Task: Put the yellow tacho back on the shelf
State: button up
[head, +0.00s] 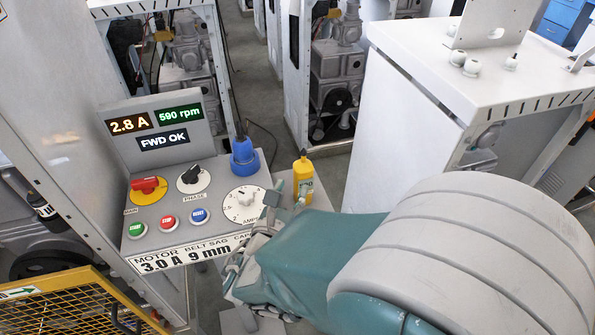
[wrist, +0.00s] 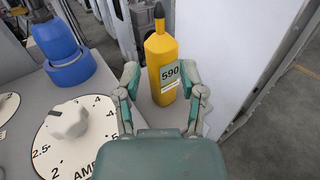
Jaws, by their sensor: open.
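The yellow tacho (head: 303,178) stands upright on a small grey shelf (head: 321,202) at the right side of the control panel. It has a dark tip and a label. In the wrist view the tacho (wrist: 162,62) stands just beyond my gripper (wrist: 161,92), its label reading 590. My gripper's fingers are spread apart, one to each side of the tacho's lower part in the picture, with nothing held between them. In the head view my gripper (head: 285,197) is partly hidden by my arm, close to the tacho's base.
The control panel (head: 178,228) has a dial (head: 245,205), several buttons, switches and a blue plug (head: 243,157) left of the tacho. Its display (head: 157,123) reads 2.8 A, 590 rpm, FWD OK. A white cabinet (head: 400,130) stands at right. A yellow mesh guard (head: 70,310) is at lower left.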

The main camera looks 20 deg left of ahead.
jog(key=s+d+r+m+g+h, duration=0.15)
jog(key=d+m+g+h, duration=0.3)
jog(key=d+m, duration=0.6)
jog(key=s+d+m+g+h, duration=0.25)
jog(key=d+m+g, duration=0.4)
jog(key=d, duration=0.65)
jog(key=s+d+r+m+y, duration=0.2)
jog(key=s+m+y, duration=0.1)
jog(key=m, duration=0.6)
jog(key=s+d+r+m+g+y, duration=0.1)
jog(key=s+m+y, duration=0.3)
jog(key=m, duration=0.5)
jog(key=shift+s+d+r+y, duration=0.25)
jog(key=shift+d+r+y, duration=0.3)
jog(key=shift+d, duration=0.25)
